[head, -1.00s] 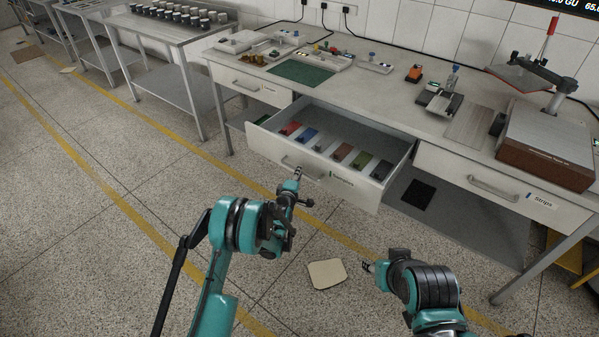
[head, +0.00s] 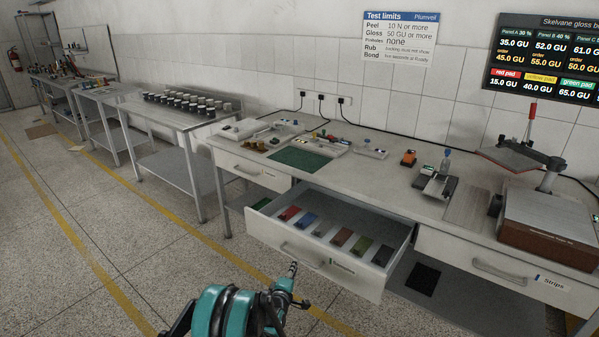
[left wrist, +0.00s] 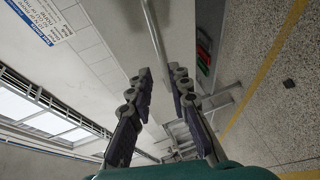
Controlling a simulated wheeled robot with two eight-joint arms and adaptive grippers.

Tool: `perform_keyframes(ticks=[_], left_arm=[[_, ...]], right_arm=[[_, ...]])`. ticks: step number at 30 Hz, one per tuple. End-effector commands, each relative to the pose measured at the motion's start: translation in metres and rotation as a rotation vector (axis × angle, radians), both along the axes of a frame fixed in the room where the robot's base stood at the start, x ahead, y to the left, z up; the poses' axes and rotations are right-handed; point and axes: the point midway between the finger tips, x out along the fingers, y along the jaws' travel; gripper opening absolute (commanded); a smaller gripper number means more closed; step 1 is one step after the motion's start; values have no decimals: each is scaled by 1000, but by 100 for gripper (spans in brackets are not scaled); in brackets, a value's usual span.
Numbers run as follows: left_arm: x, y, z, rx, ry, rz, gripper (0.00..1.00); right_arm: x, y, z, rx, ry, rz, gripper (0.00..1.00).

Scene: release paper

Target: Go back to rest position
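My left gripper (head: 293,268) is in front of the open drawer (head: 345,278), near its handle (head: 302,257). I cannot tell from the head view whether it touches the handle. In the left wrist view its two dark fingers (left wrist: 162,75) stand apart with no object held between them. A pale bar (left wrist: 155,35) shows beyond the fingertips. My right gripper is out of view.
The drawer juts out from the bench (head: 400,180) and holds several coloured pads, including a red one (head: 290,213). A closed drawer labelled Strips (head: 500,268) is at right.

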Motion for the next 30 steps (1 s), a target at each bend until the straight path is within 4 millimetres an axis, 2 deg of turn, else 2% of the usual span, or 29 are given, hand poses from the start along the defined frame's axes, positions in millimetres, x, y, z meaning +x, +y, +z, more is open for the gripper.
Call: perform_keyframes(ticks=[5,8,14,17,21,25,30], left_arm=[[-6,12,48,132,36,-21,18],[-20,24,83,251,70,-46,18],[-67,50,144,485,141,-113,18],[-99,64,167,597,178,-154,18],[-152,83,192,748,231,-220,18],[-207,99,205,881,280,-291,18],[-285,120,207,1046,345,-397,18]], right_arm=[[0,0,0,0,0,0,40],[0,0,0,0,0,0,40],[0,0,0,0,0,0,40],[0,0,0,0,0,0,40],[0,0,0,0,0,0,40],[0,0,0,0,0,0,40],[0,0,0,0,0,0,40]])
